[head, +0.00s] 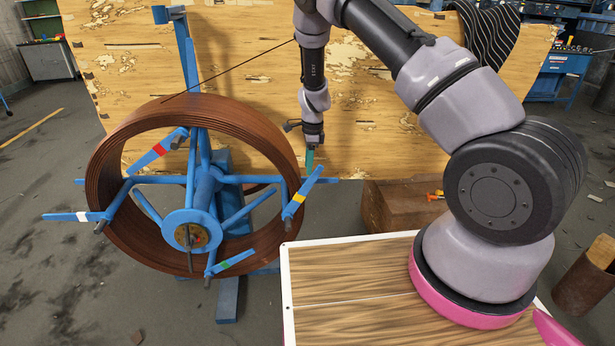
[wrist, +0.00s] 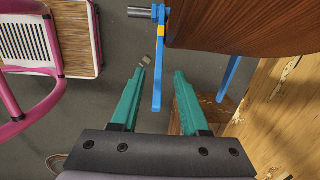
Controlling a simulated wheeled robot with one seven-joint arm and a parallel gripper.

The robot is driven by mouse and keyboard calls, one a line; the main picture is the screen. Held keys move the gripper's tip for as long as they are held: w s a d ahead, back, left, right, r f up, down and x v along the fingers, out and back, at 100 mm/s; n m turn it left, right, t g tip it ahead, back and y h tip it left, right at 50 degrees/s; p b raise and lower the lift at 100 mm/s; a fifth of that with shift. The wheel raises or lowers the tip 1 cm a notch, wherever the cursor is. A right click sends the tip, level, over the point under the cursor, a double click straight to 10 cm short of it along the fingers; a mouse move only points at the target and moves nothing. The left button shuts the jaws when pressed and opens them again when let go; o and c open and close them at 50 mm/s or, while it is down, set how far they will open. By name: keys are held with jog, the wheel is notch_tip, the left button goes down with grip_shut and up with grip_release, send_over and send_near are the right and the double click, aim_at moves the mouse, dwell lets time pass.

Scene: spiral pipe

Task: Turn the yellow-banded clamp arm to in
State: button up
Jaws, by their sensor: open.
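The yellow-banded clamp arm (head: 294,208) is a blue bar at the right of the pipe reel in the head view. It slants up and right, and its free end points outward past the coil. In the wrist view the same clamp arm (wrist: 157,92) hangs down from its pivot, with the yellow band near the top. My gripper (head: 310,160) is open, with its teal fingers at the arm's free end. In the wrist view the fingers of my gripper (wrist: 160,73) lie either side of the bar, with gaps on both sides. Contact is not visible.
The brown pipe coil (head: 120,250) sits on a blue reel with red-, white- and green-banded clamp arms. A wooden panel (head: 230,80) stands behind. A wooden block (head: 400,205) lies right of the reel. Grey floor (head: 80,300) is open at the left.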

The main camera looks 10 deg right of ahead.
jog(key=shift+d+r, duration=0.15)
jog(key=shift+r, duration=1.7)
jog(key=shift+c, duration=0.3)
jog(key=shift+d, duration=0.1)
jog(key=c, duration=0.5)
jog(key=d+y, duration=0.1)
jog(key=d, duration=0.2)
jog(key=d+f+y, duration=0.1)
jog(key=d, duration=0.1)
jog(key=d+g+y, duration=0.1)
jog(key=d, duration=0.2)
jog(key=shift+s+d+f+n, duration=0.25)
jog(key=shift+d+f+n, duration=0.05)
jog(key=shift+f, duration=0.05)
grip_shut()
jog(key=d+f+y, duration=0.3)
jog(key=d+y, duration=0.1)
jog(key=d, duration=0.1)
jog(key=a+f+t, duration=0.1)
jog(key=a+f, duration=0.5)
jog(key=a, duration=0.3)
jog(key=shift+w+y, duration=0.25)
jog(key=shift+y, duration=0.05)
